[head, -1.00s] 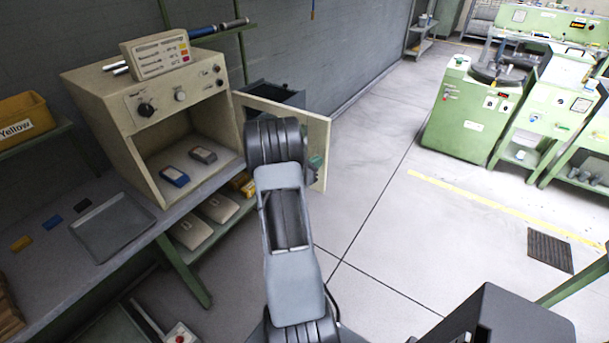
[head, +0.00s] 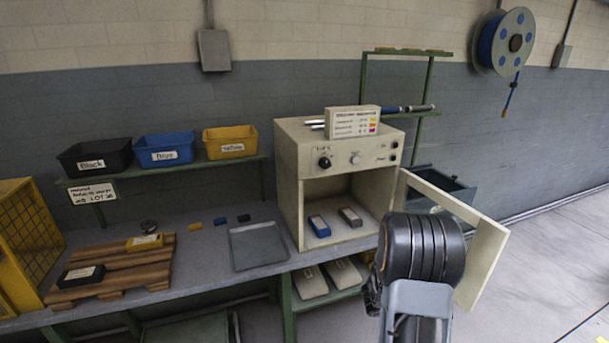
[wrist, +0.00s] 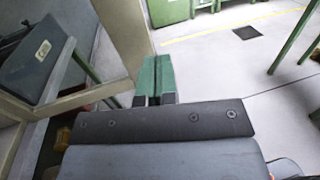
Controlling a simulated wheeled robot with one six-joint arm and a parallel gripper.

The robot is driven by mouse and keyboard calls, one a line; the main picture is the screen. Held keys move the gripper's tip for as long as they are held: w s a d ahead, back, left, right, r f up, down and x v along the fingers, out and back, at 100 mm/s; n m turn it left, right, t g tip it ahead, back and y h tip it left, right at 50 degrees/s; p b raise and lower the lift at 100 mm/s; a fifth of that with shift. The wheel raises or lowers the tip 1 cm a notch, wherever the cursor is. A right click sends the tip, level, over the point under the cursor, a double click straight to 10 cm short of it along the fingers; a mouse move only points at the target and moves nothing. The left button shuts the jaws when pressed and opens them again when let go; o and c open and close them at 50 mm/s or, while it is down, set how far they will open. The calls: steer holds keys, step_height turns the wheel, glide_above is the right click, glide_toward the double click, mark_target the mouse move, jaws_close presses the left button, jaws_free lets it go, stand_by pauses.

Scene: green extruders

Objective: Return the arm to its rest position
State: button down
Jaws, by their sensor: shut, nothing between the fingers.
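My arm stands at the lower right of the head view, with its dark ribbed joint in front of the oven's open door. In the wrist view my gripper (wrist: 154,97) shows its two green fingers side by side, closed, with nothing between them. The fingers point out over the grey floor, just right of the door's edge. In the head view the gripper is hidden behind the arm.
A beige oven (head: 290,180) with its door (head: 480,262) open holds a blue block (head: 319,226) and a grey block (head: 350,217). A metal tray (head: 258,246), wooden pallet (head: 115,270) and labelled bins (head: 165,149) are left. Floor (head: 560,270) at right is clear.

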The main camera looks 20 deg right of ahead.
steer(key=s+a+f+m+g+y, duration=0.1)
steer(key=s+a+f+m+y, duration=0.15)
steer(key=a+m+y, duration=0.3)
steer(key=s+a+f+m+g+y, duration=0.1)
steer(key=s+a+m+y, duration=0.2)
steer(key=a+m+y, duration=0.3)
steer(key=w+a+r+m+t+y, duration=0.2)
steer(key=a+r+t, duration=0.3)
steer(key=a, duration=0.6)
steer(key=w+a+r+m+t+y, duration=0.2)
steer(key=w+a+r+t+y, duration=0.1)
steer(key=a, duration=0.8)
step_height(320, 180, up, 4)
steer(key=shift+a+f+t+y, duration=0.25)
steer(key=shift+t+y, duration=0.3)
steer(key=shift+t, duration=0.45)
